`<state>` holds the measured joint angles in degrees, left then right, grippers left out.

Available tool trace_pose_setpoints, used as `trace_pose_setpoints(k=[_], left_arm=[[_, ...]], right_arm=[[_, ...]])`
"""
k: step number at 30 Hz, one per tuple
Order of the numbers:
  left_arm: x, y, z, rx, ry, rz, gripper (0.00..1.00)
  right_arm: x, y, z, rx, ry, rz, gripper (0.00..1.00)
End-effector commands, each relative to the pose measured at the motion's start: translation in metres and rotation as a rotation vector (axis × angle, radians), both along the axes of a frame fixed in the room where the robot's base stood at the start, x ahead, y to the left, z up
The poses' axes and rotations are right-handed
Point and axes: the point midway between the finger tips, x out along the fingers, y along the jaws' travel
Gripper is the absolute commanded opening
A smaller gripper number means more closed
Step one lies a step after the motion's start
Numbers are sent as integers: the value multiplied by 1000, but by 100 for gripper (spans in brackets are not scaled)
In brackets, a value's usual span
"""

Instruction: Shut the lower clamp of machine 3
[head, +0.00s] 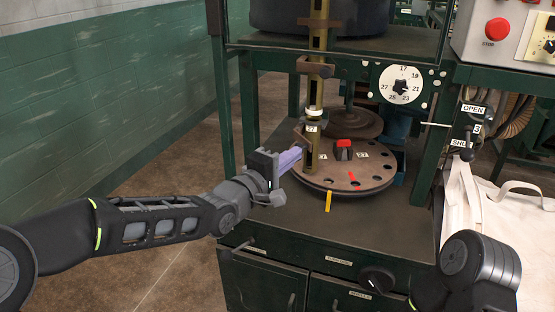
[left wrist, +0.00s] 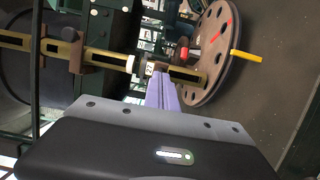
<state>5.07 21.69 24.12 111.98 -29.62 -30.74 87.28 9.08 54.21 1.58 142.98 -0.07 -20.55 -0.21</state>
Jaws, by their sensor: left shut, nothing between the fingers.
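A dark lever (head: 467,137) hangs on the right post between an OPEN plate (head: 473,109) and a SHUT plate (head: 461,144). I cannot tell whether this is the lower clamp of machine 3, or how it is set. My left gripper (head: 297,155) has lilac fingers, shut and empty, close to a brass column (head: 313,95) above a brown round disc (head: 370,181). In the left wrist view the fingers (left wrist: 161,92) point toward the column (left wrist: 105,55) and disc (left wrist: 208,75); contact is unclear. Only links of my right arm show; its gripper is out of view.
A white bag (head: 490,215) hangs at right below a red STOP button (head: 497,29). Floor is clear at left.

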Motion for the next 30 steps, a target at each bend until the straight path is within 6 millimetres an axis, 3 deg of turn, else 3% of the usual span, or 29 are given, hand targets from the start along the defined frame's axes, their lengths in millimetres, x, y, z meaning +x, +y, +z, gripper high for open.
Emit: trace_pose_setpoints(k=[9, 15, 30], left_arm=[[-1, -37, -4, -3, -2, -3, 0], [3, -53, -2, -2, 0, -2, 0], [17, -86, 2, 1, 0, 301, 0]], right_arm=[[0, 0, -31, 0, 0, 0, 0], [0, 0, -38, 0, 0, -1, 0], [0, 0, -25, 0, 0, 0, 0]])
